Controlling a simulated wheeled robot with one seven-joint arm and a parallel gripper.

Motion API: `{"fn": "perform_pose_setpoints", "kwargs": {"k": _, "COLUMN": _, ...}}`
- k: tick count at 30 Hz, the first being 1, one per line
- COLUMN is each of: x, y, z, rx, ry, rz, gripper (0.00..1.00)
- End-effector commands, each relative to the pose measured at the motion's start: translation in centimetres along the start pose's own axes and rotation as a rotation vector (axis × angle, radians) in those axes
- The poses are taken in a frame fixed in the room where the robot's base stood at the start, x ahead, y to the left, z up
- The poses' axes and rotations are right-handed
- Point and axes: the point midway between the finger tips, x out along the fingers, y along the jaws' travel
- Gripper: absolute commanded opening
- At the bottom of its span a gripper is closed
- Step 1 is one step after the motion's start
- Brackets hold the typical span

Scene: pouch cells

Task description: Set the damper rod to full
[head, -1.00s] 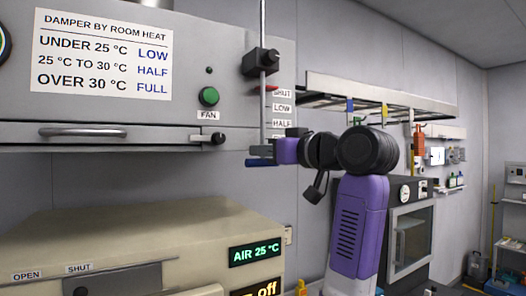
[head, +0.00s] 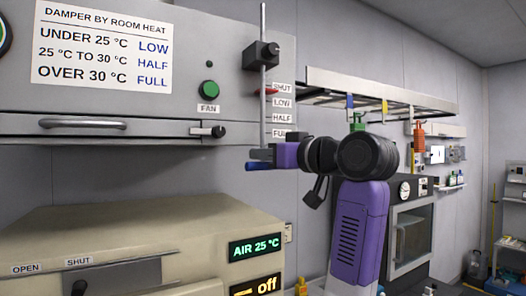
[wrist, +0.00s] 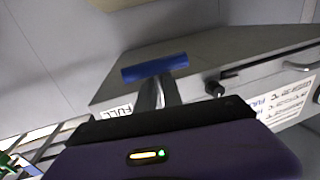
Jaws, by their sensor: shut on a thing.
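The damper rod (head: 263,112) is a thin upright metal rod running through a black clamp block (head: 262,55) at the hood's right edge. Its red pointer (head: 270,91) is level with the lower edge of the SHUT label (head: 282,87), above LOW (head: 282,102). HALF (head: 282,118) and the partly covered FULL label (head: 279,133) are lower. My gripper (head: 265,154) is shut at the rod's lower end, by the blue handle (head: 258,166). In the wrist view the blue handle (wrist: 155,68) crosses just beyond the fingers.
A sign (head: 103,48) pairs room heat with damper settings. A beige machine (head: 130,225) below reads AIR 25 °C (head: 255,247). A wall rack (head: 380,90) with hanging tools and a dark oven (head: 408,225) stand to the right behind my arm.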

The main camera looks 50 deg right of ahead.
Motion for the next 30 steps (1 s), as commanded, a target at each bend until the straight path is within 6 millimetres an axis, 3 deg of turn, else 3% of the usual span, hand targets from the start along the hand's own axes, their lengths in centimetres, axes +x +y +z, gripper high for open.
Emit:
{"fn": "perform_pose_setpoints", "kwargs": {"k": 1, "x": 0.0, "y": 0.0, "z": 2.2, "rx": 0.0, "ry": -0.003, "rz": 0.0, "gripper": 0.0}}
{"fn": "perform_pose_setpoints", "kwargs": {"k": 3, "x": 0.0, "y": 0.0, "z": 3.9, "rx": 0.0, "ry": -0.003, "rz": 0.0, "gripper": 0.0}}
{"fn": "perform_pose_setpoints", "kwargs": {"k": 12, "x": -0.1, "y": 0.0, "z": 9.6, "rx": -0.001, "ry": -0.004, "rz": 0.001, "gripper": 0.0}}
{"fn": "perform_pose_setpoints", "kwargs": {"k": 25, "x": 0.0, "y": 0.0, "z": 10.4, "rx": 0.0, "ry": -0.008, "rz": 0.0, "gripper": 0.0}}
{"fn": "perform_pose_setpoints", "kwargs": {"k": 27, "x": 0.0, "y": 0.0, "z": 10.5, "rx": 0.001, "ry": -0.01, "rz": 0.0, "gripper": 0.2}}
{"fn": "perform_pose_setpoints", "kwargs": {"k": 29, "x": 0.0, "y": 0.1, "z": 10.5, "rx": 0.001, "ry": -0.009, "rz": 0.0, "gripper": 0.32}}
{"fn": "perform_pose_setpoints", "kwargs": {"k": 30, "x": 0.0, "y": 0.1, "z": 10.4, "rx": 0.001, "ry": -0.009, "rz": 0.001, "gripper": 0.33}}
